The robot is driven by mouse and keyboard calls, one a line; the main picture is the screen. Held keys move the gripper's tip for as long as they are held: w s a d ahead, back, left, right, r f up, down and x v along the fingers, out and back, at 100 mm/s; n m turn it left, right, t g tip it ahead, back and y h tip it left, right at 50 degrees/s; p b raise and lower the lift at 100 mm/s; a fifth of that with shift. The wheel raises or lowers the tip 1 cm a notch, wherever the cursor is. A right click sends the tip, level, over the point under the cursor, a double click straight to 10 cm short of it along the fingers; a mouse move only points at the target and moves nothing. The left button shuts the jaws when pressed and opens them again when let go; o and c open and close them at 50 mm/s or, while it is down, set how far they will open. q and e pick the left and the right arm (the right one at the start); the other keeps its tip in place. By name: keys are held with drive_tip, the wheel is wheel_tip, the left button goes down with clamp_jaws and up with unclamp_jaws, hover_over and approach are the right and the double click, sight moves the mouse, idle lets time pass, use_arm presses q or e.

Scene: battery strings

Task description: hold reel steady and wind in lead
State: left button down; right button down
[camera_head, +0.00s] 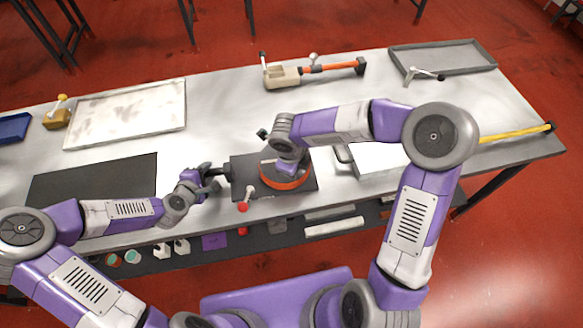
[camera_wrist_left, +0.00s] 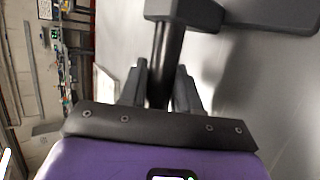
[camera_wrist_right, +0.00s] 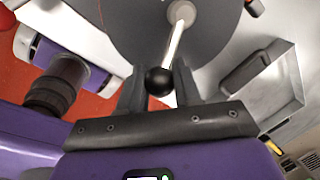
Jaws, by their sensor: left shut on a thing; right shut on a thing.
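The reel (camera_head: 284,178) is round with an orange band and sits on a dark base plate (camera_head: 240,162) near the table's front edge. Its grey disc (camera_wrist_right: 125,25) fills the top of the right wrist view. My left gripper (camera_head: 207,182) is shut on a black bar handle (camera_wrist_left: 166,65) at the base's left side. My right gripper (camera_wrist_right: 158,88) is shut on the black ball knob (camera_wrist_right: 157,80) of the reel's metal crank (camera_wrist_right: 178,38), above the reel. My right arm hides part of the reel in the head view. I cannot make out the lead for certain.
A black mat (camera_head: 95,180) and a whitish panel (camera_head: 125,115) lie to the left. An orange-and-beige tool (camera_head: 285,77) and a grey tray (camera_head: 440,58) are at the back. A yellow rod or cable (camera_head: 515,132) lies at the right. A red-knobbed lever (camera_head: 243,207) stands by the front edge.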

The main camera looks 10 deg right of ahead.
drive_tip(key=shift+d+n, duration=0.3)
idle(0.4)
drive_tip(key=c, duration=0.8)
unclamp_jaws()
drive_tip(key=shift+a+r, duration=0.1)
wheel_tip(320, 180, up, 12)
drive_tip(key=s+a, duration=0.1)
drive_tip(key=s, duration=0.1)
drive_tip(key=shift+f, duration=0.2)
drive_tip(key=shift+a, duration=0.1)
drive_tip(key=shift+c, duration=0.5)
